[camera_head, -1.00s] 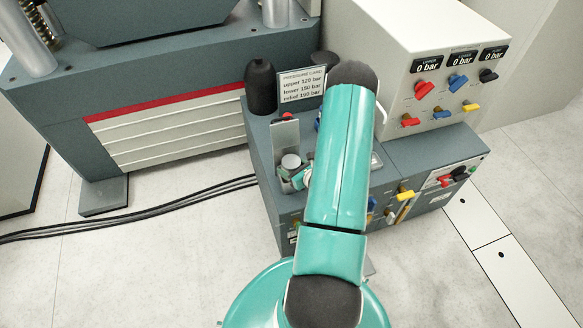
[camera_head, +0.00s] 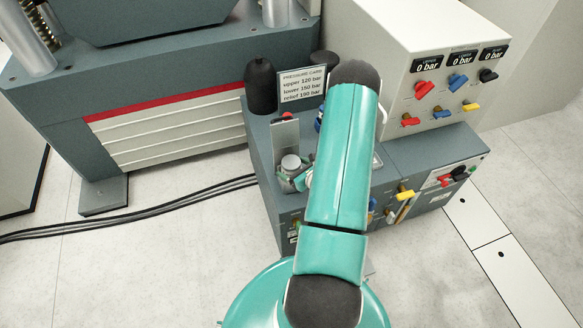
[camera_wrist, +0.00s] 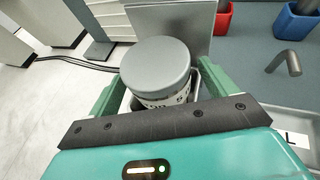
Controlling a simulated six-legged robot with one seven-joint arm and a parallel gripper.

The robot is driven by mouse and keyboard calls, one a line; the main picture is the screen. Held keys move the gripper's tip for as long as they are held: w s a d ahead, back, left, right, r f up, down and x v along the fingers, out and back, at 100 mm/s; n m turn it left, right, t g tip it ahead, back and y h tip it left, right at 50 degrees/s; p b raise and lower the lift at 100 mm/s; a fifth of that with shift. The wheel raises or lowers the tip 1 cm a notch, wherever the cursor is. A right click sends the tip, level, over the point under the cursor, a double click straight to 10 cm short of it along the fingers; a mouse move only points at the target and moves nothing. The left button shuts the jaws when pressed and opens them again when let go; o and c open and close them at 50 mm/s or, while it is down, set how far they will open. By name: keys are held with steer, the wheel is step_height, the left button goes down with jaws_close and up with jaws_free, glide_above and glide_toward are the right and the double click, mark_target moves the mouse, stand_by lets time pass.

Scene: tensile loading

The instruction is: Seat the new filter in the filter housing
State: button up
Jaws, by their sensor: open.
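A round canister with a grey cap and a white printed label, likely the filter (camera_wrist: 157,68), stands between my gripper's green fingers in the wrist view. In the head view its grey cap (camera_head: 291,162) shows at the left front of the grey bench. My gripper (camera_wrist: 160,90) is open, with one finger on each side of the canister. My gripper (camera_head: 298,181) is partly covered by my arm in the head view. A pale rim shows around the canister's lower part; its base is hidden, so I cannot tell whether it sits in the filter housing.
An upright metal plate (camera_head: 285,136) stands just behind the canister. A red cup (camera_wrist: 223,18) and a blue cup (camera_wrist: 297,22) stand beyond it, near a bent grey handle (camera_wrist: 284,61). A pressure card (camera_head: 302,84) and a dark bottle (camera_head: 260,86) are at the back.

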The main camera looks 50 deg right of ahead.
steer(key=v, duration=1.1)
steer(key=w+a+r+n+y, duration=0.6)
steer(key=w+a+r+n, duration=0.25)
steer(key=r, duration=0.25)
steer(key=w+a+r+n+g+y, duration=0.1)
steer(key=a+r+n+g+y, duration=0.45)
steer(key=a+r+n, duration=0.7)
steer(key=s+a+r+n+g+h, duration=0.1)
steer(key=s+a+r+n+h, duration=0.4)
steer(key=r+n, duration=0.3)
steer(key=s+a+r+n+g+h, duration=0.1)
steer(key=s+a+r+n+h, duration=0.4)
steer(key=s+a+r+n, duration=0.1)
step_height(320, 180, up, 2)
steer(key=shift+a+r+n, duration=0.1)
steer(key=shift+a+n, duration=0.7)
steer(key=shift+n, duration=0.3)
steer(key=shift+d, duration=0.15)
